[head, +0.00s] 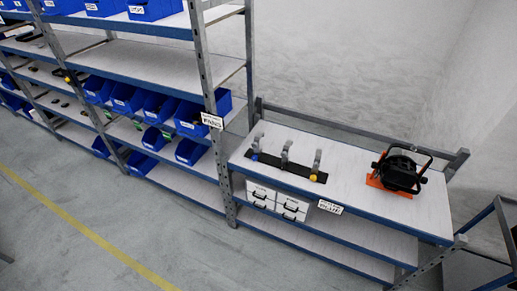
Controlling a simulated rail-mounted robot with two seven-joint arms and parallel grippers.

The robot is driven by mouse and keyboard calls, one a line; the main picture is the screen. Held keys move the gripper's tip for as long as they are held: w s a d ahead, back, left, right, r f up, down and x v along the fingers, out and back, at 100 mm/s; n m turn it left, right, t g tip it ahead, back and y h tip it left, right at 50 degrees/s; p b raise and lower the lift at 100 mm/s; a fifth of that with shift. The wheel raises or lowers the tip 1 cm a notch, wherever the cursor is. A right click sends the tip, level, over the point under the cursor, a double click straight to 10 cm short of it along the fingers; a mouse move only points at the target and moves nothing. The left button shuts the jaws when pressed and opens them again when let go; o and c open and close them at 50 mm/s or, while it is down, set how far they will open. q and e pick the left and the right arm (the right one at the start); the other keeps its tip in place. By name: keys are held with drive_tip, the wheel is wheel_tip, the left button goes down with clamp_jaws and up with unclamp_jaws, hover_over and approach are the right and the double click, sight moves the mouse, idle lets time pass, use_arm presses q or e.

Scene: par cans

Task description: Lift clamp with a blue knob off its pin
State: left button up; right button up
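The clamp with a blue knob (257,146) hangs at the left end of a dark rack strip (298,171) on the workbench top. Its blue knob is low on the clamp, near the strip. Two more grey clamps stand on the same strip: a middle clamp (286,154) whose knob colour I cannot make out, and a right clamp (316,164) with a yellow knob. The pins are too small to tell apart from the clamps. Neither of my grippers is in view.
A black par can (400,171) on an orange base stands on the bench (345,190), right of the rack. White drawers (275,200) sit on the shelf below. Tall shelving with blue bins (190,117) adjoins at left. Open floor (120,215) lies in front.

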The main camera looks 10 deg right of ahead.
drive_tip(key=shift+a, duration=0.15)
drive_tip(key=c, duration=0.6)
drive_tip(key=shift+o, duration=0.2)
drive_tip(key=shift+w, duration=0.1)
